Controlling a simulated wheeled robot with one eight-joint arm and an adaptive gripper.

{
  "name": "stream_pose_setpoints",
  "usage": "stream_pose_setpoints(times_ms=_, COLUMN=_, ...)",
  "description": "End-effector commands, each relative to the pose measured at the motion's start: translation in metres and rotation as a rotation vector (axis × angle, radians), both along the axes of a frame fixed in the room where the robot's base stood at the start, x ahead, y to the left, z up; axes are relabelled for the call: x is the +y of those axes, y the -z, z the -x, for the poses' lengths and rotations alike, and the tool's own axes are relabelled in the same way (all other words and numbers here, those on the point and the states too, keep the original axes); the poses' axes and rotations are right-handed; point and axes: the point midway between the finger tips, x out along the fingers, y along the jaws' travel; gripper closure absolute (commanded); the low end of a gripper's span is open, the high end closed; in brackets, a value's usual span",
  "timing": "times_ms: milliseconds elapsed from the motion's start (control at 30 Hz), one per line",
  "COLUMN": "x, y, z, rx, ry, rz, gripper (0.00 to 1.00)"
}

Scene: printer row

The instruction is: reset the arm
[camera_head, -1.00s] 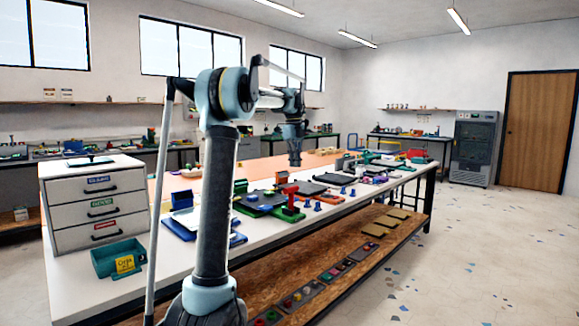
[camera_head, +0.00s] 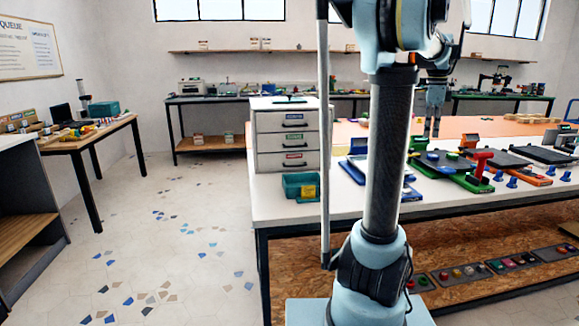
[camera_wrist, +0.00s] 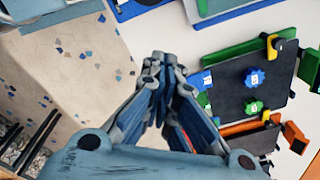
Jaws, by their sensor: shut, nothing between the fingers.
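The gripper touches nothing that I can see.
On the bench stand a white drawer unit (camera_head: 280,135), a teal bin (camera_head: 297,190) and several printer plates with a red piece (camera_head: 482,160). A wooden side table (camera_head: 95,133) stands left. The floor (camera_head: 165,220) between is clear.

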Motion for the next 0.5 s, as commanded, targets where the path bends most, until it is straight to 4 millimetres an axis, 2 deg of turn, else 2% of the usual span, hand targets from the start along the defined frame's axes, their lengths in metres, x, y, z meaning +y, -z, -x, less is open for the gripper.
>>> stream_pose_setpoints(times_ms=33, x=0.022, y=0.006, z=0.006, rx=-0.003, ry=-0.081, rz=0.003, gripper=1.00)
stream_pose_setpoints(times_ms=200, x=0.081, y=0.029, z=0.027, rx=-0.012, ry=-0.358, rz=0.014, gripper=1.00)
stream_pose_setpoints(times_ms=500, x=0.169, y=0.082, z=0.078, rx=-0.026, ry=-0.846, rz=0.043, gripper=1.00)
